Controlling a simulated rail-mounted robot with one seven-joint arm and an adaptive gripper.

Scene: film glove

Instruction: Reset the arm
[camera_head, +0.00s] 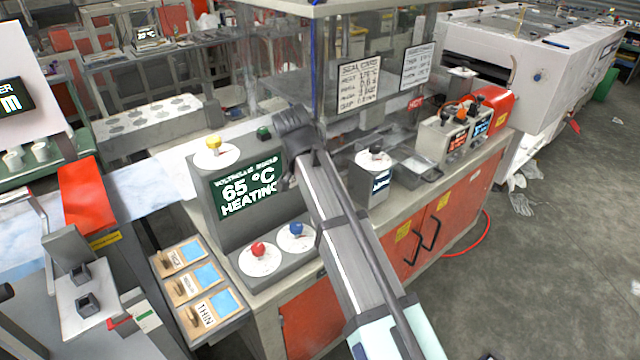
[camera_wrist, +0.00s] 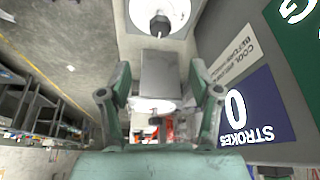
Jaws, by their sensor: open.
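My arm (camera_head: 345,235) reaches up from the bottom right in the head view, across the front of the machine bench. Its dark end joint (camera_head: 290,122) is beside the display reading 65 °C HEATING (camera_head: 246,188). My gripper's fingers are not clear in the head view. In the wrist view my gripper (camera_wrist: 160,92) is open, with its two green-grey fingers apart. A grey block (camera_wrist: 160,72) appears in the gap between them; I see no contact with it.
A red knob (camera_head: 258,249) and a blue knob (camera_head: 296,230) sit on white discs below the display. A yellow knob (camera_head: 213,142) is above it. A sample tray (camera_head: 200,290) is at the left. Open floor (camera_head: 560,240) lies right. The wrist view shows a STROKES panel (camera_wrist: 245,112).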

